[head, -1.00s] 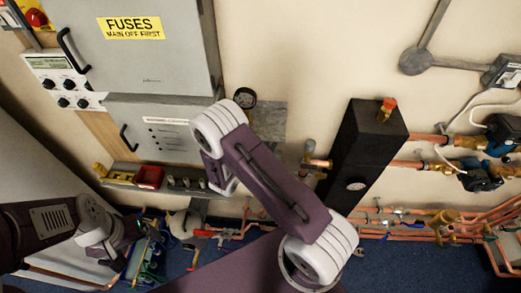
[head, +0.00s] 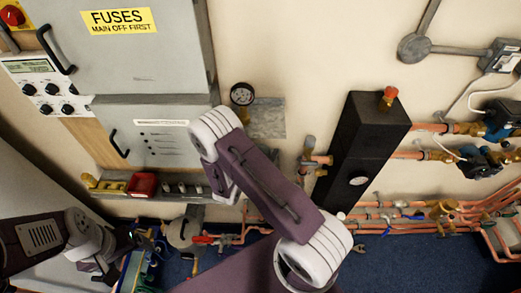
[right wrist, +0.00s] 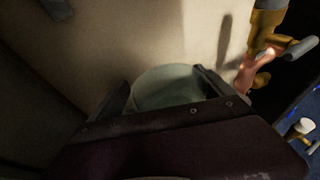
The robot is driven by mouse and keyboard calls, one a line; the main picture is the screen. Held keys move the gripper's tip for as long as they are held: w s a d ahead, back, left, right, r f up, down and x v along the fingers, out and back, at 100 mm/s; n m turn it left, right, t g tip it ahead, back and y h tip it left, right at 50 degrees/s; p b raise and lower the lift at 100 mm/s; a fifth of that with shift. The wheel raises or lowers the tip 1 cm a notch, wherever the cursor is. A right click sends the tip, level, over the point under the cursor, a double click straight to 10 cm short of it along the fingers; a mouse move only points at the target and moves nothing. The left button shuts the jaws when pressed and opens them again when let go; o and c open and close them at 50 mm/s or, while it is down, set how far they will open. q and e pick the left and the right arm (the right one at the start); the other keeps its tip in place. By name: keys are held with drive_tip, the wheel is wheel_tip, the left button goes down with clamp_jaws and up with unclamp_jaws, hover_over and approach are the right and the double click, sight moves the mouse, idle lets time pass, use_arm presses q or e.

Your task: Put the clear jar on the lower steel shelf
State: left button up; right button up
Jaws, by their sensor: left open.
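In the right wrist view a pale, see-through greenish round body, which looks like the clear jar (right wrist: 168,88), sits between the two fingers of my right gripper (right wrist: 168,92). The fingers appear to press on its sides; its lower part is hidden behind the gripper body. In the head view my right arm hides that gripper and the jar. A narrow steel shelf (head: 165,196) runs along the wall under the grey cabinets, left of my right arm. I cannot tell whether another shelf lies below it. My left gripper (head: 125,241) is open at the lower left.
A red bin (head: 143,184) and several small fittings stand on the shelf. A black box column (head: 362,150) and copper pipes (head: 440,212) are right of my right arm. A pressure gauge (head: 242,94) is on the wall. Tools and coloured cables lie below the shelf.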

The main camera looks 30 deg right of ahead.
drive_tip(key=shift+s+d+r, duration=0.1)
drive_tip(key=shift+r, duration=0.15)
drive_tip(key=shift+s+a, duration=0.25)
drive_tip(key=shift+a, duration=0.05)
drive_tip(key=b+v, duration=0.1)
drive_tip(key=v, duration=1)
drive_tip(key=shift+a+r, duration=0.1)
